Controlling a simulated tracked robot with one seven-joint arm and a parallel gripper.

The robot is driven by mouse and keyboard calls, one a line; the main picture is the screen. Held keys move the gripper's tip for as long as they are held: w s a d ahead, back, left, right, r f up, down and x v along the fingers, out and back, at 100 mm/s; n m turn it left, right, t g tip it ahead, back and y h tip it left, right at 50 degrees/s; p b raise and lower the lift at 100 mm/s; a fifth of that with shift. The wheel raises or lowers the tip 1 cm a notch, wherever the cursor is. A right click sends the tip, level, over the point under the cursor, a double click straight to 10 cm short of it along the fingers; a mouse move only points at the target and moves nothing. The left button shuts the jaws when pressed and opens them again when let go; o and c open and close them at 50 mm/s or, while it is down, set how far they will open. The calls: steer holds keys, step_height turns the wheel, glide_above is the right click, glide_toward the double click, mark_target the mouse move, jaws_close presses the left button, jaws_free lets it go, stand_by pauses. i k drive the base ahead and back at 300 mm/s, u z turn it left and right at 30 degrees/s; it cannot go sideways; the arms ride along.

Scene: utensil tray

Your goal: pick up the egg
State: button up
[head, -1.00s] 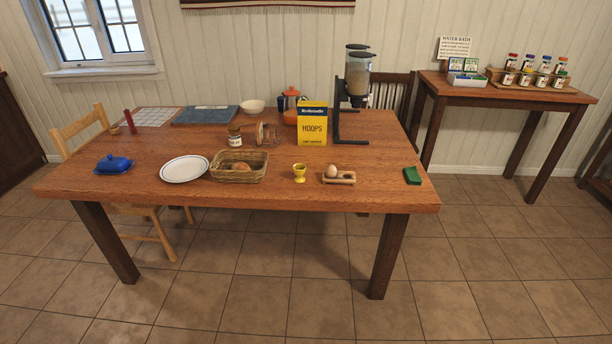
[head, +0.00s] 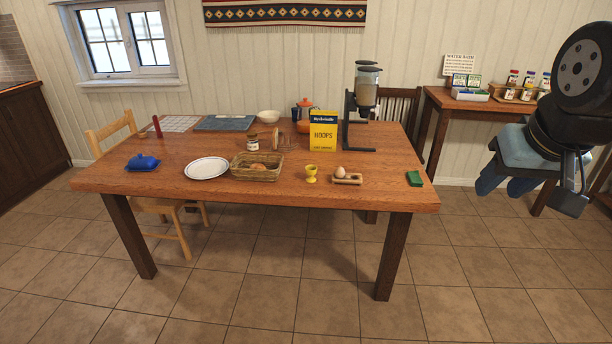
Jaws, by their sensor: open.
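A brown egg (head: 340,171) sits at the left end of a small wooden egg holder (head: 354,179) near the front right of the table. A yellow egg cup (head: 311,174) stands just left of the holder. My gripper (head: 508,186) is at the right side of the head view, to the right of the table and well apart from the egg. It has blue fingers that point downward, and it is open, with nothing seen between the fingers. Part of my arm covers the far right of the picture.
The wooden table (head: 260,204) also carries a wicker basket (head: 257,173), a white plate (head: 207,168), a yellow cereal box (head: 323,131), a dark dispenser (head: 362,105) and a green block (head: 414,178). A side table (head: 446,100) with jars stands behind my arm. Floor in front is clear.

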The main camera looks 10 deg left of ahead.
mark_target(339, 173)
steer(key=u, duration=0.3)
steer(key=i, duration=0.15)
steer(key=u, duration=1.3)
steer(key=i, duration=0.95)
steer(key=z, duration=0.45)
